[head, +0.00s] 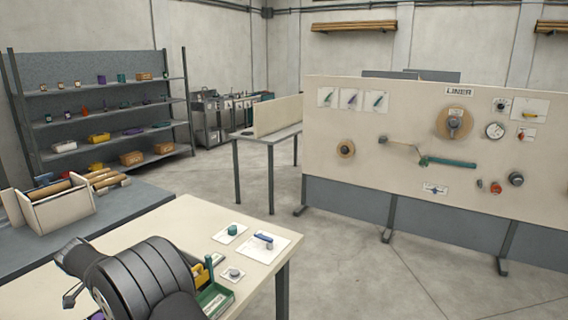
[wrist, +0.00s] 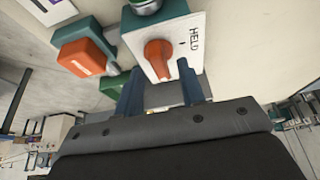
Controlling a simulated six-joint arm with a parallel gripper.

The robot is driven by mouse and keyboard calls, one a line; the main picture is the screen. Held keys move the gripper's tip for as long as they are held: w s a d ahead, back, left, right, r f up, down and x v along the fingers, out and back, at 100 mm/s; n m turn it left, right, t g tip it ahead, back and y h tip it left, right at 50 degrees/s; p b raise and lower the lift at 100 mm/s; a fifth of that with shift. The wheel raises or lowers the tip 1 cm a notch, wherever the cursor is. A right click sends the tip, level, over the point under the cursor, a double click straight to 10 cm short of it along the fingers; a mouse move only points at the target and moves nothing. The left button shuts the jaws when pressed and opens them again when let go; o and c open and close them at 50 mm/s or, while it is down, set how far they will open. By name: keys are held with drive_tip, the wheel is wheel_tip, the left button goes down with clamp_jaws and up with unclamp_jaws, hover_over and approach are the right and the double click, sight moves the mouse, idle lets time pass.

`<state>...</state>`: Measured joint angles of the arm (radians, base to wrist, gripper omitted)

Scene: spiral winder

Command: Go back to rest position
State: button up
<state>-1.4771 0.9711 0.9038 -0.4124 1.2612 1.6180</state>
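In the wrist view my gripper (wrist: 160,72) has two blue fingers held apart, with nothing between them. Just past the fingertips is an orange rotary knob (wrist: 158,58) on a white plate (wrist: 182,40) labelled "HELD". The exact gap between fingertips and knob cannot be told. In the head view my dark arm fills the lower left, and the fingers cannot be made out there.
Beside the knob in the wrist view is an orange block (wrist: 82,58) on a green base. In the head view a work table (head: 185,222) holds small parts and a green tray (head: 214,300). A liner panel (head: 400,110) stands right; shelves (head: 112,115) stand left.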

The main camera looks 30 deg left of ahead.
drive_tip(key=shift+x, duration=0.95)
drive_tip(key=shift+d+r+n+y, duration=0.1)
drive_tip(key=shift+r+n+y, duration=0.15)
drive_tip(key=shift+n, duration=0.75)
drive_tip(key=n+y, duration=0.1)
drive_tip(key=n, duration=0.2)
drive_tip(key=n+g+y, duration=0.1)
drive_tip(key=n, duration=0.2)
drive_tip(key=shift+d+y, duration=0.1)
drive_tip(key=shift+y, duration=0.15)
drive_tip(key=o, duration=0.7)
drive_tip(key=shift+f, duration=0.1)
drive_tip(key=w+d+r+n+g+y, duration=0.1)
drive_tip(key=d+r+n+g, duration=0.15)
drive_tip(key=r+n, duration=0.45)
drive_tip(key=d+r+n+g, duration=0.2)
drive_tip(key=d+r+n, duration=0.2)
drive_tip(key=r, duration=0.5)
drive_tip(key=shift+t+y, duration=0.25)
drive_tip(key=shift+y, duration=0.05)
drive_tip(key=x, duration=1.7)
drive_tip(key=shift+d+f, duration=0.15)
